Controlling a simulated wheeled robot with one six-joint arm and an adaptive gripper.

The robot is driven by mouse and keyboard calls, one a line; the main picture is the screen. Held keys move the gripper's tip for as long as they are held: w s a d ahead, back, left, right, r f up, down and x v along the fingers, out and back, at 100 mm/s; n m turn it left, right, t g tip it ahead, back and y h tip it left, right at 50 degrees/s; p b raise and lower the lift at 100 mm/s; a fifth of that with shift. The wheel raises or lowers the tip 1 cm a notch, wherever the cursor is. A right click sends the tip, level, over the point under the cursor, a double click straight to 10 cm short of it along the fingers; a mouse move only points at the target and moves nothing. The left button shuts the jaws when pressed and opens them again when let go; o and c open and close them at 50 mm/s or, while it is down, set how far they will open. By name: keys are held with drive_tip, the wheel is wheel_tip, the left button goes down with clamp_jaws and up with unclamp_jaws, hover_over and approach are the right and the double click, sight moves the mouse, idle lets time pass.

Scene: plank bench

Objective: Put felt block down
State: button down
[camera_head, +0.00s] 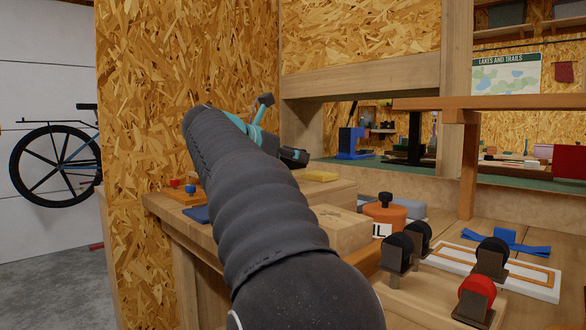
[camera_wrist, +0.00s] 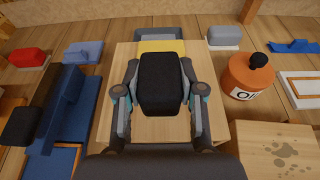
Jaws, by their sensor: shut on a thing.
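My gripper (camera_wrist: 160,72) is shut on a black felt block (camera_wrist: 162,92), with one finger on each side. In the wrist view the block is over a pale wooden board (camera_wrist: 128,60); I cannot tell whether it touches the board. A yellow block (camera_wrist: 162,45) lies on the board just beyond the held block, and it also shows in the head view (camera_head: 322,176).
An orange oil pot (camera_wrist: 247,82) with a black knob stands right of the board. A stained wooden block (camera_wrist: 275,150) is near right. A blue stand (camera_wrist: 70,95) is left. A grey block (camera_wrist: 224,38) is far right. Black-knobbed and red-knobbed pieces (camera_head: 477,296) stand at front right.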

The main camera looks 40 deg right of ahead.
drive_tip(key=shift+f, duration=1)
drive_tip(key=shift+f, duration=0.1)
drive_tip(key=c, duration=0.7)
unclamp_jaws()
drive_tip(key=v, duration=1.2)
